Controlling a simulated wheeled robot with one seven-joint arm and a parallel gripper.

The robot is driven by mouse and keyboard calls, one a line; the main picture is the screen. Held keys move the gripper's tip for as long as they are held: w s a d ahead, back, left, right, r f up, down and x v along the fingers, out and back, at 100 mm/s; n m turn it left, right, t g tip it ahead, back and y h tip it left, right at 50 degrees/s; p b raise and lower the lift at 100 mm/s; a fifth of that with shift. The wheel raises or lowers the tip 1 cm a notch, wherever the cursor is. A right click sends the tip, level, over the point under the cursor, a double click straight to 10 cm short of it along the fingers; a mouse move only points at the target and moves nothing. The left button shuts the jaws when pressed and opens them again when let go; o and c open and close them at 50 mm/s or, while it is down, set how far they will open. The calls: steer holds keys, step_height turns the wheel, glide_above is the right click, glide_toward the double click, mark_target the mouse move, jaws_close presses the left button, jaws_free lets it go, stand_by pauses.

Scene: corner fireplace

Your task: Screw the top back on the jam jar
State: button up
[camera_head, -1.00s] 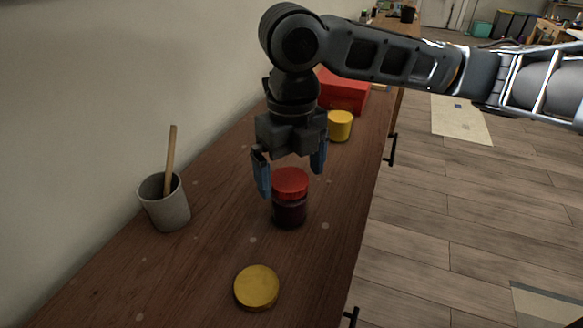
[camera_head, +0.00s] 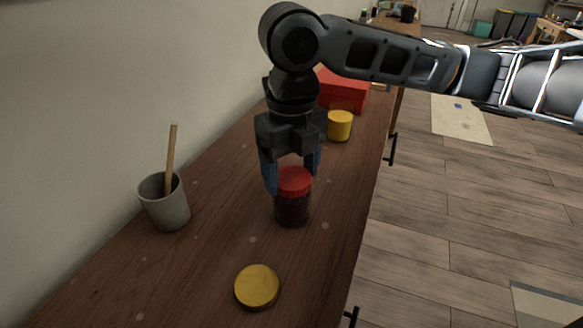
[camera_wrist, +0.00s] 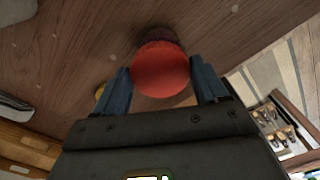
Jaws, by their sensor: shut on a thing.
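The jam jar (camera_head: 291,209) is dark, with a red lid (camera_head: 293,180) on its top, and stands upright on the wooden counter. The lid also shows from above in the wrist view (camera_wrist: 160,70), with part of the jar (camera_wrist: 158,35) beyond it. My gripper (camera_head: 292,181) points down over the jar and is shut on the red lid, one blue finger on each side. I cannot tell how far the lid is turned on its thread.
A flat yellow disc (camera_head: 257,287) lies on the counter (camera_head: 210,270) in front. A grey cup (camera_head: 166,204) with a wooden stick (camera_head: 171,150) stands at left by the wall. Behind are a yellow container (camera_head: 340,126) and a red box (camera_head: 343,92).

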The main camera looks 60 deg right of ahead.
stand_by(0.3)
steer(key=shift+m+p, duration=0.5)
steer(key=shift+m, duration=1)
steer(key=shift+f+m+p, duration=0.1)
steer(key=shift+m+p, duration=0.4)
steer(key=shift+m, duration=1)
steer(key=shift+m+p, duration=0.3)
steer(key=shift+m, duration=1.2)
